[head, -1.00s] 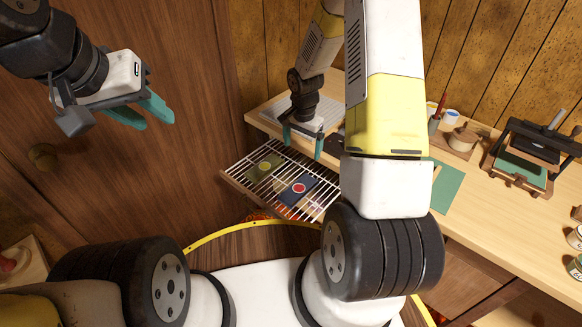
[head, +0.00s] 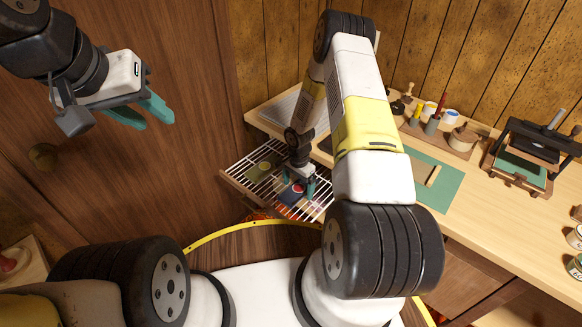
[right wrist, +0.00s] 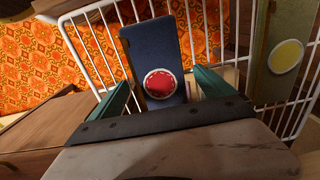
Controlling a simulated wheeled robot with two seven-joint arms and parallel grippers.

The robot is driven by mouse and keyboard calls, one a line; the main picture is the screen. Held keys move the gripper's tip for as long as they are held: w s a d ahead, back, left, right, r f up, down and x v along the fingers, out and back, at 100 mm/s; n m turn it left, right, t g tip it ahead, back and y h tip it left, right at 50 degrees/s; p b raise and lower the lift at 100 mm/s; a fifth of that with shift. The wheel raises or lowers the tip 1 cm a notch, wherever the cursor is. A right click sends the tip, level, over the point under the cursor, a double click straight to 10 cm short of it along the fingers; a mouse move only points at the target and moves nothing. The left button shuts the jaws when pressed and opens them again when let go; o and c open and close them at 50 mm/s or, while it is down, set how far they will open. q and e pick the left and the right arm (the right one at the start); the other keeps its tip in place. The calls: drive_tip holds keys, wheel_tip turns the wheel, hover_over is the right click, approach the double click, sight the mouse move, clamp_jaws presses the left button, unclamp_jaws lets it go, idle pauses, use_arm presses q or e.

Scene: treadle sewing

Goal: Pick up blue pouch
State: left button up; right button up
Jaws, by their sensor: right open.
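The blue pouch (right wrist: 158,55), dark blue with a red round patch, lies on the white wire rack (right wrist: 232,42). In the head view the pouch (head: 292,194) is partly covered by my right gripper (head: 299,188). My right gripper is open, and in the right wrist view its teal fingers (right wrist: 168,90) stand on either side of the pouch's near end. I cannot tell whether they touch it. My left gripper (head: 150,112) is raised at the upper left, away from the rack, with its teal fingers apart and nothing between them.
A green pouch with a yellow circle (right wrist: 284,58) lies beside the blue one; it also shows in the head view (head: 262,170). The wooden table (head: 478,215) holds a green mat (head: 440,190), cups and a small press (head: 530,158). A brown door (head: 150,180) stands at left.

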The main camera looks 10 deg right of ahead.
drive_tip(key=shift+f, duration=0.1)
drive_tip(key=shift+c, duration=0.2)
drive_tip(key=c, duration=1.4)
